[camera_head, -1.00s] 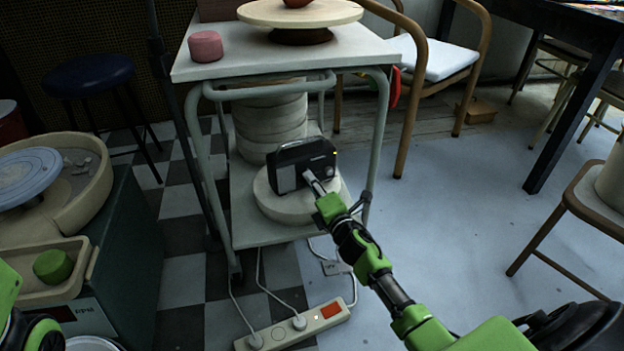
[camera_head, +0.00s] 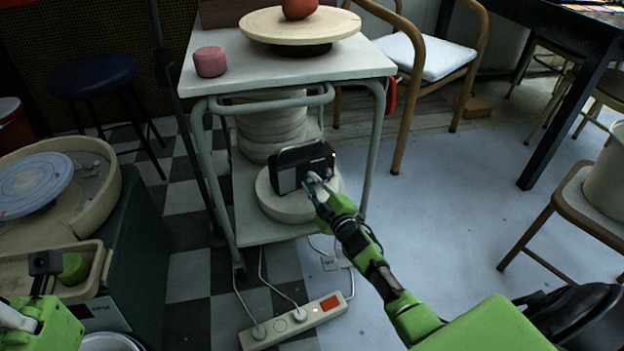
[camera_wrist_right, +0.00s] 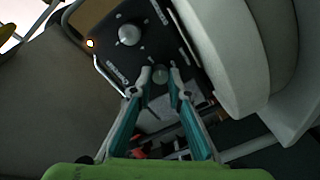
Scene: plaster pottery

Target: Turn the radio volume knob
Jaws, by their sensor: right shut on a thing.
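The black radio (camera_head: 290,178) with a handle stands on a round pale slab on the trolley's lower shelf. In the right wrist view its dark front panel (camera_wrist_right: 112,58) shows a larger silver knob (camera_wrist_right: 129,34) and a smaller knob (camera_wrist_right: 160,75). My right gripper (camera_head: 316,182) is at the radio's front right. In the right wrist view its two fingertips (camera_wrist_right: 161,77) are shut on the smaller knob, one on each side. My left gripper (camera_head: 45,268) is at the lower left, far from the radio; its finger opening is unclear.
The trolley top (camera_head: 345,66) overhangs the radio, and its metal legs flank the shelf. A power strip (camera_head: 300,322) with cables lies on the floor in front. A pottery wheel (camera_head: 35,187) stands at left. Open floor lies to the right.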

